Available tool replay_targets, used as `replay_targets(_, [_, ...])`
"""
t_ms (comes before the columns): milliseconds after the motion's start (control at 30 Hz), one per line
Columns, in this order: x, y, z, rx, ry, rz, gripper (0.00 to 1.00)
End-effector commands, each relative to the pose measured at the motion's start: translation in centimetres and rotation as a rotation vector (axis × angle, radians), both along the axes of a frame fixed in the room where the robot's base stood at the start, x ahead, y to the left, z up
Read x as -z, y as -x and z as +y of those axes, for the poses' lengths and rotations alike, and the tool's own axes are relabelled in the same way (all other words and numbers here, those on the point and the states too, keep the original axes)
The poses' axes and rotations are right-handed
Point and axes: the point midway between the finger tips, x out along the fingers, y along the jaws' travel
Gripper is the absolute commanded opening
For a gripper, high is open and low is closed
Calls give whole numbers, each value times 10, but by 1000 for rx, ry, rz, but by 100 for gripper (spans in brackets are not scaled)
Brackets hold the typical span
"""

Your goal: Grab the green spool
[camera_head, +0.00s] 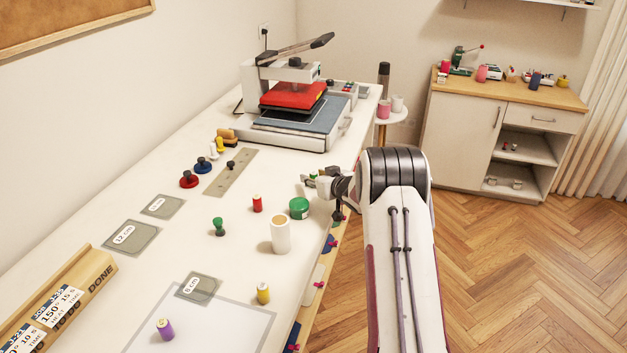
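My gripper (311,182) is over the right part of the white table, behind the green round tin. It is small in the view and its fingers partly overlap. A small patch of green shows at its fingertips; I cannot tell whether this is a spool held there. A low green round tin (299,208) sits near the table's right edge. A red spool (257,203) stands between these two.
A white cylinder (280,234) stands in front of the tin. Yellow (263,293) and purple (165,329) spools stand nearer the front. A heat press (294,112) fills the table's back. Grey size plates (132,237) lie flat at left; bare tabletop lies between them.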

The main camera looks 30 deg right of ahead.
Motion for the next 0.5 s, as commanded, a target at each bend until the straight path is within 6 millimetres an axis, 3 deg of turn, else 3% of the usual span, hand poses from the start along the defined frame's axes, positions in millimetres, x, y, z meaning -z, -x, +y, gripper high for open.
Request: replay_targets(500, [4,-10,0,0,0,-1,36])
